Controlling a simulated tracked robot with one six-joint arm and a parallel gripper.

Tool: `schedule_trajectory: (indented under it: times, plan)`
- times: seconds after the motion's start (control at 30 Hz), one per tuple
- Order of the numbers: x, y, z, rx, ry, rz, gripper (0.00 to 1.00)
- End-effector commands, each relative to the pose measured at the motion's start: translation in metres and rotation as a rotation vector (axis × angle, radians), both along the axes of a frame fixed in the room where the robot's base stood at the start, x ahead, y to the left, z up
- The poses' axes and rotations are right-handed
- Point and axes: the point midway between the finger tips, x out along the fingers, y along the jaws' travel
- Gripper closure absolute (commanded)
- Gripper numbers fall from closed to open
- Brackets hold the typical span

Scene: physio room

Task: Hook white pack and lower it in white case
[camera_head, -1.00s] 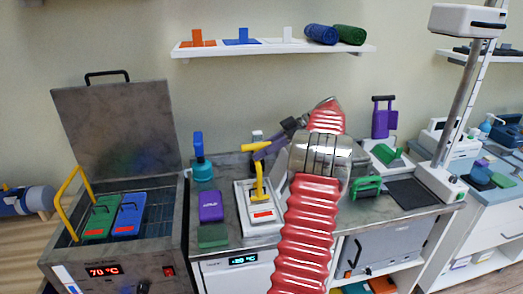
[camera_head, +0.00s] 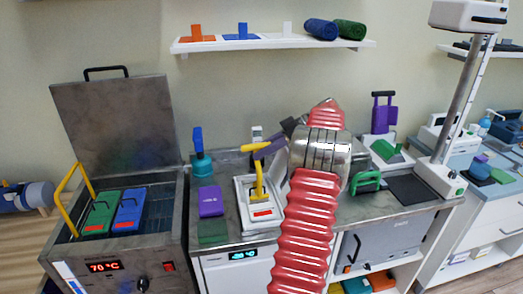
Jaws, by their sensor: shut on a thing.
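The tool hangs down over the white case (camera_head: 239,196), which is set in the counter above a temperature display. A white pack with a red label (camera_head: 263,213) is at the hook's lower end, within the case outline. I cannot tell whether the pack rests on the case floor or still hangs from the hook. My red sleeved arm covers the counter just right of the case.
An open-lidded hot tank (camera_head: 118,255) at left holds a green pack (camera_head: 102,211) and a blue pack (camera_head: 129,209). A purple pack (camera_head: 211,201) and a green pad (camera_head: 213,231) lie left of the case. A green holder (camera_head: 367,182) is right of my arm.

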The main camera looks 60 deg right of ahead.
Motion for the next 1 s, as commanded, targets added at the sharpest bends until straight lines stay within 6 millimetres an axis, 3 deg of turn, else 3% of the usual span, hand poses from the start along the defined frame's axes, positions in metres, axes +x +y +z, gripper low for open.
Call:
schedule_trajectory:
  times: [1.0]
  plan:
    - [0.000, 0.000, -0.018, 0.000, 0.000, -0.001, 1.00]
